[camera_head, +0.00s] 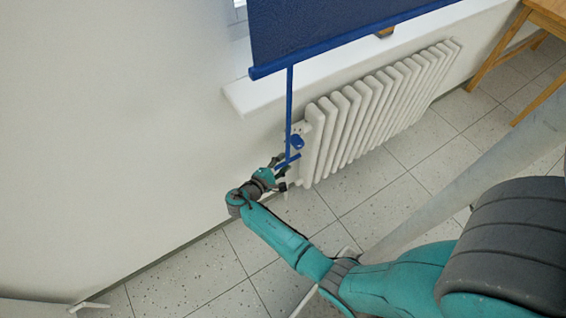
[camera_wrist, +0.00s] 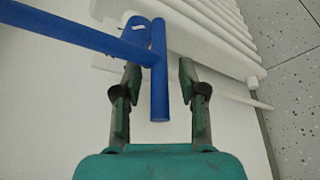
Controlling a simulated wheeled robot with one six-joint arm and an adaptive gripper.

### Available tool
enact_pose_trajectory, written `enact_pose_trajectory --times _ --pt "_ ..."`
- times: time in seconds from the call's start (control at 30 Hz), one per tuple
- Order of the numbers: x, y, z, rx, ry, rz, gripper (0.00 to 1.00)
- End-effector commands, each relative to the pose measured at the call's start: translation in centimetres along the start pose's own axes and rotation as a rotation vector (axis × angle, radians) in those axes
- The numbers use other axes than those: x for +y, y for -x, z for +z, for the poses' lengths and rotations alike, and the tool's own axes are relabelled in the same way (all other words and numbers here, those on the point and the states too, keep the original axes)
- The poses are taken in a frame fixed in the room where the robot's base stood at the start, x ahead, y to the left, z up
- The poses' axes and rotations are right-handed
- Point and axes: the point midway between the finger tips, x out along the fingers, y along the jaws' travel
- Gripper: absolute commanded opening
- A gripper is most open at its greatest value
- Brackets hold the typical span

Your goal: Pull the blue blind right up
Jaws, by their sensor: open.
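The blue blind (camera_head: 310,28) hangs partly down in front of the window, its bottom bar just above the sill. A blue pull strap (camera_head: 290,105) hangs from the bar and ends in a short blue crossbar handle (camera_head: 288,161). In the wrist view the handle (camera_wrist: 159,75) lies between the two fingers, with the strap (camera_wrist: 70,33) running off to the upper left. My gripper (camera_wrist: 160,95) is open around the handle, with gaps on both sides. In the head view my gripper (camera_head: 280,172) is at the strap's lower end, partly hidden.
A white radiator (camera_head: 375,105) stands right behind the strap, with a blue knob (camera_head: 297,141) near its left end. The white sill (camera_head: 262,96) juts out above. A wooden table (camera_head: 545,12) is at the upper right. The wall at left is clear.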

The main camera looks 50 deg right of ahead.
Motion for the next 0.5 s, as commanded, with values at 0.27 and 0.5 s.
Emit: enact_pose_trajectory --times 0.27,0.5 --pt "0.03 -0.46 -0.01 0.000 0.000 0.000 0.41" --pt "0.01 -0.44 0.00 0.000 0.000 0.000 0.04"
